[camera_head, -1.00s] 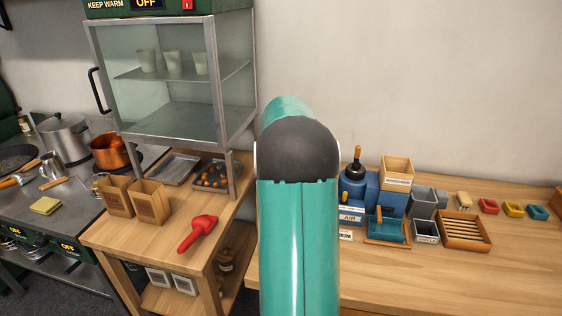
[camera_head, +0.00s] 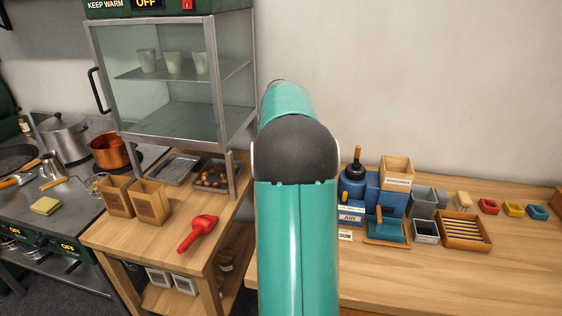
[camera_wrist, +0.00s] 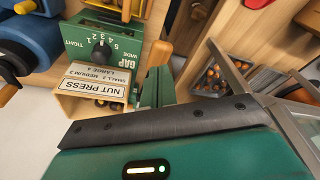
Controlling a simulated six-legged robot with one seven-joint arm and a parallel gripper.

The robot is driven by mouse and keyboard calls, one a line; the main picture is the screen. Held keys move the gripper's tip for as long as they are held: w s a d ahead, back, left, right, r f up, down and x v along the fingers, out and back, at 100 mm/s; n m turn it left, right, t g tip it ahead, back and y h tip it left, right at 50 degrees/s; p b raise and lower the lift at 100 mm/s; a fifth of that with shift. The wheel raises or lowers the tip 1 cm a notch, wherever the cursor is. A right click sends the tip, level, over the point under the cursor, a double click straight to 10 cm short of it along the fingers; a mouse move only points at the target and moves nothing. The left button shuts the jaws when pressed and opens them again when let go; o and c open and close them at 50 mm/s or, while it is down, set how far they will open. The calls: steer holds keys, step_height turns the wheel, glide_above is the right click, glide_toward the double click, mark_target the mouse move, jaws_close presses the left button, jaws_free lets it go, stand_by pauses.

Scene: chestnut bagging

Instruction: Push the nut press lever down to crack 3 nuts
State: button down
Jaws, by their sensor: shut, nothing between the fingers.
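The nut press shows in the wrist view, with a white label (camera_wrist: 98,88) reading NUT PRESS and a green panel (camera_wrist: 108,45) with a black gap dial (camera_wrist: 102,50). A rounded wooden piece (camera_wrist: 159,53) stands beside the panel; it looks like the lever's grip, but I cannot be sure. My gripper (camera_wrist: 157,84) has its green fingers shut and empty, close to this wooden piece; I cannot tell whether they touch. In the head view my own arm hides my gripper and the press.
A warming cabinet (camera_head: 165,130) stands left of my arm, with a tray of chestnuts (camera_head: 212,178) beneath it.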

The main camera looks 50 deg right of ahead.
steer(key=shift+r, duration=2.5)
